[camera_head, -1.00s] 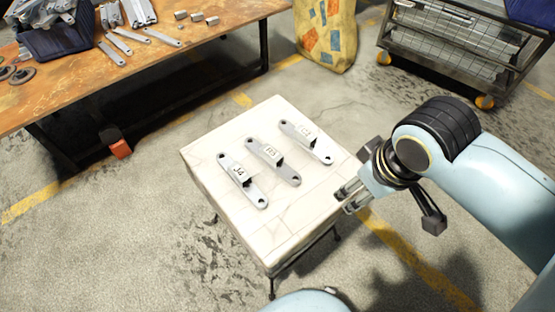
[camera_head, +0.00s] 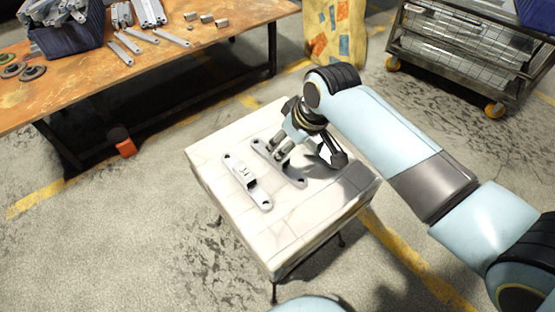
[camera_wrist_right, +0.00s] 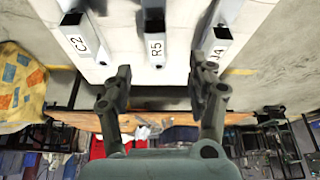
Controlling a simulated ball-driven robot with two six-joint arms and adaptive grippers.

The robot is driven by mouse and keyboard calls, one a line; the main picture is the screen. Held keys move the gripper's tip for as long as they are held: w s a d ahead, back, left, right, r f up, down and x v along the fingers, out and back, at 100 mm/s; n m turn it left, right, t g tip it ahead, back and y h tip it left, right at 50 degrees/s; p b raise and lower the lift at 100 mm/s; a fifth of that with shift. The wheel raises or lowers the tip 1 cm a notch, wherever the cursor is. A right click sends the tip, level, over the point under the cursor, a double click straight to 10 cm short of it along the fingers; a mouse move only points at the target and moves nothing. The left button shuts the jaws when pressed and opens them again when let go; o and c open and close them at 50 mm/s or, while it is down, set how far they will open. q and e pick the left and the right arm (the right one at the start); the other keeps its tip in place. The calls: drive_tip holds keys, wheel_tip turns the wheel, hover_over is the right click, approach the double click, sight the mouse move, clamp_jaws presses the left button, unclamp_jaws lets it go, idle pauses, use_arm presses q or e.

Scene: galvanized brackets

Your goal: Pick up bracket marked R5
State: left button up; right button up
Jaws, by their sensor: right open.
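Bracket R5 (camera_head: 294,178) is a grey metal bracket lying on the pale square stand (camera_head: 225,207); its label is hidden by my right gripper in the head view. In the right wrist view the R5 label shows on the bracket (camera_wrist_right: 155,48), centred between my fingers. My right gripper (camera_head: 278,151) is open and empty, close over bracket R5; contact cannot be told. It also shows in the right wrist view (camera_wrist_right: 158,86). Bracket J4 (camera_head: 248,182) lies to the left. Bracket C2 (camera_wrist_right: 83,40) shows in the wrist view and is hidden by my arm in the head view. My left gripper is out of view.
An orange-brown workbench (camera_head: 100,80) with loose brackets and a blue bin (camera_head: 65,38) stands at the back left. A wire cart (camera_head: 470,60) and a patterned sack (camera_head: 335,30) stand behind. The stand's front part is clear.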

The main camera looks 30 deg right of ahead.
sight(293, 176)
drive_tip(key=b+x, duration=0.1)
drive_tip(key=x, duration=0.3)
drive_tip(key=shift+w+f, duration=0.1)
drive_tip(key=shift+f, duration=0.3)
drive_tip(key=b+x, duration=0.2)
drive_tip(key=x, duration=0.1)
drive_tip(key=b+x, duration=0.1)
drive_tip(key=x, duration=0.1)
drive_tip(key=shift+w+d, duration=0.1)
drive_tip(key=shift+d, duration=0.15)
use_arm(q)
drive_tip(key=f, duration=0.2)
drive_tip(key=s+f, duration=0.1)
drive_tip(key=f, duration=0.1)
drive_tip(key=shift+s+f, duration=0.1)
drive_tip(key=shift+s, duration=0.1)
use_arm(e)
drive_tip(key=shift+c, duration=0.4)
drive_tip(key=shift+r, duration=0.1)
clamp_jaws()
